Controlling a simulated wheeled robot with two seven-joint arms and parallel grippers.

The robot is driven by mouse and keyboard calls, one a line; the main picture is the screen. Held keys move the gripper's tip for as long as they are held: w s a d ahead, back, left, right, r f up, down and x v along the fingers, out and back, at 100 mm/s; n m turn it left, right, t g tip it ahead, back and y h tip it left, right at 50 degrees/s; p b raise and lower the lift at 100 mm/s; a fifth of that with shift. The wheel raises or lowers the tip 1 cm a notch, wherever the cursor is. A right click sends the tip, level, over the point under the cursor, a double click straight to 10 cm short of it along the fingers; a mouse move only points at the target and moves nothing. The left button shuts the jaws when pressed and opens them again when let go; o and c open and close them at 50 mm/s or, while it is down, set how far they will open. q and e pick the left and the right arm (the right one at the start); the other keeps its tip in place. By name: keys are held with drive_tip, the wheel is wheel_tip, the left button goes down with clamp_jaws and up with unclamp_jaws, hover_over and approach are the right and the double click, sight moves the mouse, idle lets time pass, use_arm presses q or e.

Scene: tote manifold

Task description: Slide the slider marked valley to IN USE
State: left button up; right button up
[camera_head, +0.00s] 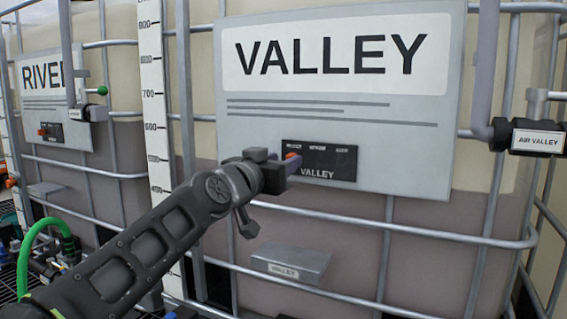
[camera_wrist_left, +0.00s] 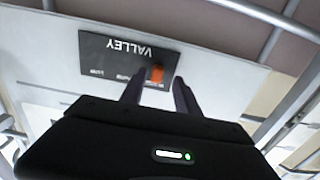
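The valley slider is a small orange knob (camera_head: 291,156) at the left end of a black panel (camera_head: 335,162) marked VALLEY, on the big white VALLEY sign (camera_head: 340,105). The small labels above its track are too blurred to read surely. My left gripper (camera_head: 283,168) is at the panel's left end and partly covers it. In the left wrist view, which shows the panel (camera_wrist_left: 120,58) upside down, the orange knob (camera_wrist_left: 157,73) sits just beyond and between the two fingertips of the open gripper (camera_wrist_left: 156,80). Contact cannot be told. My right gripper is out of view.
Metal cage bars (camera_head: 390,228) run around the tank. A grey VALLEY shelf (camera_head: 290,264) juts out below the sign. An AIR VALLEY valve (camera_head: 538,138) is at the right. A RIVER sign (camera_head: 50,95) with its own slider panel (camera_head: 50,132) is at the left.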

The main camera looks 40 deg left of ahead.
use_arm(q)
drive_tip(key=b+v, duration=0.1)
drive_tip(key=v, duration=0.5)
drive_tip(key=shift+s+b, duration=0.3)
drive_tip(key=shift+b, duration=0.05)
